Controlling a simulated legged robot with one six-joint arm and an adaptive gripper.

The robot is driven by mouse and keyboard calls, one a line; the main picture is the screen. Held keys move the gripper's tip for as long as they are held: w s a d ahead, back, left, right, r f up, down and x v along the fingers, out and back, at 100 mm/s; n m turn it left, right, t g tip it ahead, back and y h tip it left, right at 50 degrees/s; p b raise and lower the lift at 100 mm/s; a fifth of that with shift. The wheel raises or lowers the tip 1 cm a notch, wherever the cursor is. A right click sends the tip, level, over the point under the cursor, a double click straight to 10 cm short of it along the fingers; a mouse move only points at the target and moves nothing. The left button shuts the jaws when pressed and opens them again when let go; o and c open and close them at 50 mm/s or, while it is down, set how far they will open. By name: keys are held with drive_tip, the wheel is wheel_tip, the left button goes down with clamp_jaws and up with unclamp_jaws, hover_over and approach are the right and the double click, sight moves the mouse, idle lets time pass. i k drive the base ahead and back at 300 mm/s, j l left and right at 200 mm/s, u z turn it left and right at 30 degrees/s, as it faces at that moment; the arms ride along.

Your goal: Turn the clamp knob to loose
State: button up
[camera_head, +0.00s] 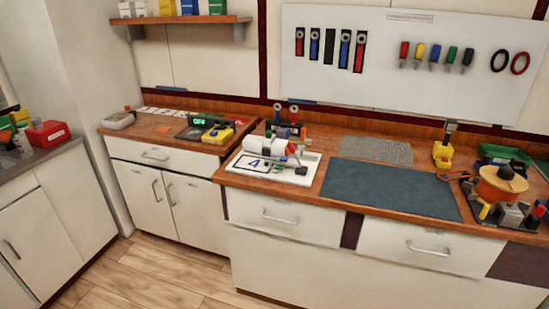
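I cannot clearly pick out the clamp knob at this size. On the right end of the wooden counter stands a fixture with a round orange drum (503,184). A small black knob-like piece (506,172) sits on top of it; I cannot tell whether this is the clamp knob or how it is set. Grey blocks (510,215) with red and yellow parts stand just in front of the drum. Another device, with a white cylinder (255,144) and small red and dark parts, stands by a white tray (243,174) further left. My gripper is not in view.
A dark blue-grey mat (390,188) lies clear mid-counter, with a grey textured mat (376,150) behind it. A yellow device (442,154) and a green bin (500,155) stand near the fixture. Tools hang on the white wall board (400,92). The wooden floor (165,275) is clear.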

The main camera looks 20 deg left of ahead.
sight(301, 146)
drive_tip(key=i+j, duration=0.85)
drive_tip(key=j, duration=0.15)
drive_tip(key=i+j, duration=0.8)
drive_tip(key=j, duration=0.15)
